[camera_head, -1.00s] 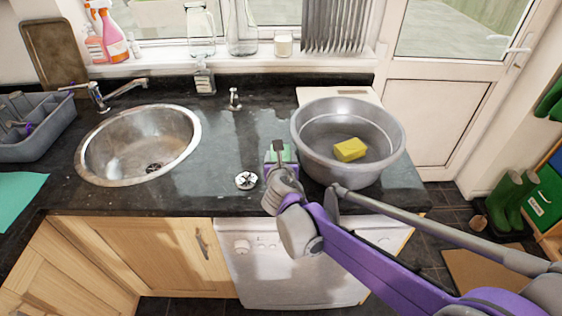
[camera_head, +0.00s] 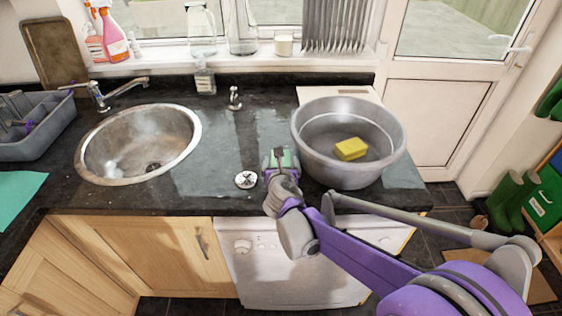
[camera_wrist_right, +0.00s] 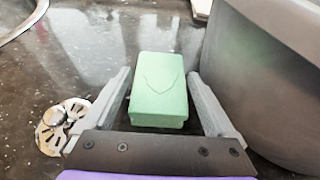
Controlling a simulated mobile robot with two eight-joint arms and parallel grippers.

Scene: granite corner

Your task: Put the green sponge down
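The green sponge (camera_head: 286,159) is a small block at the front of the dark worktop, just left of the grey metal bowl. In the right wrist view the sponge (camera_wrist_right: 160,88) lies between the two fingers of my right gripper (camera_wrist_right: 160,72). The fingers stand apart with narrow gaps beside the sponge, so the gripper looks open around it. In the head view my right gripper (camera_head: 280,160) partly covers the sponge. The sponge appears to rest on the worktop. My left gripper is not in view.
The metal bowl (camera_head: 325,165) holds a yellow sponge (camera_head: 351,149) and stands close on the right. A metal drain strainer (camera_head: 246,180) lies to the left. The round sink (camera_head: 110,175) is further left. Worktop (camera_head: 225,135) behind the gripper is clear.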

